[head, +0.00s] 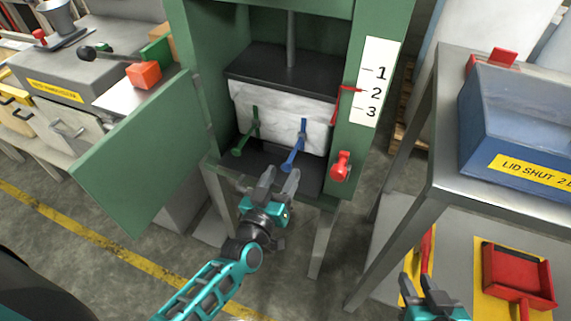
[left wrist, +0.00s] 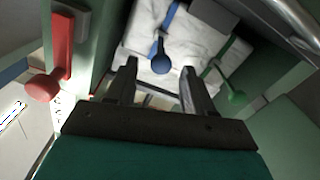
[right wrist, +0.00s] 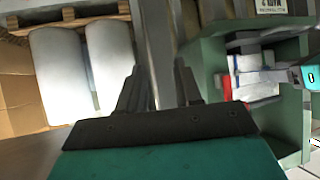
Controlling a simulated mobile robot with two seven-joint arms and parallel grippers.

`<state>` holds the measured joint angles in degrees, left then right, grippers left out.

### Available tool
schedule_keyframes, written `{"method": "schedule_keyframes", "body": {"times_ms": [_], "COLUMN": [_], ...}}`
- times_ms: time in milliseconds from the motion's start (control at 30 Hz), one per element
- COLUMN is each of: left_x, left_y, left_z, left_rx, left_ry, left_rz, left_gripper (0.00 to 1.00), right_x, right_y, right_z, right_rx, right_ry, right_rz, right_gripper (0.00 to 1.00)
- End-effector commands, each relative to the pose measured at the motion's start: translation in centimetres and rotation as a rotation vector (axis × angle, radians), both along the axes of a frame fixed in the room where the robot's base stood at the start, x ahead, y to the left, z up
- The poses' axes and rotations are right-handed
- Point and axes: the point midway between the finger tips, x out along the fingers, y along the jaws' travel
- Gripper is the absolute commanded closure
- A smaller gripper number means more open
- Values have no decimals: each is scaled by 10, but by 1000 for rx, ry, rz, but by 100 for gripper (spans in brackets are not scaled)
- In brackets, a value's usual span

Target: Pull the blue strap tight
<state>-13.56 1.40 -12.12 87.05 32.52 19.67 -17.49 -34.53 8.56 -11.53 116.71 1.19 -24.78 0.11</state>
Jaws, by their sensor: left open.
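The blue strap (head: 296,148) hangs down the front of a white wrapped bale (head: 282,111) in the green press (head: 190,50) and ends in a round blue knob. My left gripper (head: 279,178) is open just in front of and below that knob. In the left wrist view the blue knob (left wrist: 160,63) appears between the fingertips (left wrist: 158,72), and no finger visibly grips it. A green strap (head: 247,137) hangs to the left of the blue one. My right gripper (head: 426,284) is open and empty, low at the right; its fingertips also show in the right wrist view (right wrist: 157,72).
The press door (head: 137,157) stands open at the left. A red lever (head: 341,166) is on the right post, below a 1-2-3 scale (head: 375,80) with a red pointer near 2. A metal table (head: 440,130) with a blue box (head: 520,120) stands right. A red dustpan (head: 518,275) lies below.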

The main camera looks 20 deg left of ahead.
Motion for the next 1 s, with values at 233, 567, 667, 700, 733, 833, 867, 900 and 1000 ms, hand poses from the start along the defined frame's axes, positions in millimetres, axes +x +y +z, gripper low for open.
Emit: {"method": "schedule_keyframes", "body": {"times_ms": [233, 567, 667, 700, 733, 833, 867, 900, 1000], "left_x": [-58, -94, -95, -95, -95, -95, -95, -95, -95], "left_y": [2, 3, 3, 3, 3, 3, 3, 3, 3], "left_z": [3, 1, 1, 1, 1, 0, 0, 0, 0], "left_rx": [2, -1, 0, 0, 0, 0, 0, 0, 0], "left_ry": [5, 0, -1, -1, -1, -1, 0, 0, 0], "left_rz": [-1, 0, -1, -1, -1, 0, 0, 0, 0], "left_gripper": [48, 48, 48, 48, 48, 48, 48, 48, 48], "right_x": [-2, -9, -9, -9, -9, -9, -9, -9, -9], "right_y": [-12, -16, -17, -17, -17, -16, -15, -15, -15], "right_z": [8, 7, 6, 6, 6, 6, 6, 6, 6], "right_rx": [-24, -33, -32, -32, -31, -27, -26, -25, -25], "right_ry": [-1, 7, 8, 8, 8, 9, 9, 10, 11], "right_rz": [-15, -20, -24, -25, -26, -28, -29, -30, -30], "right_gripper": [66, 66, 66, 66, 66, 66, 66, 66, 66]}}
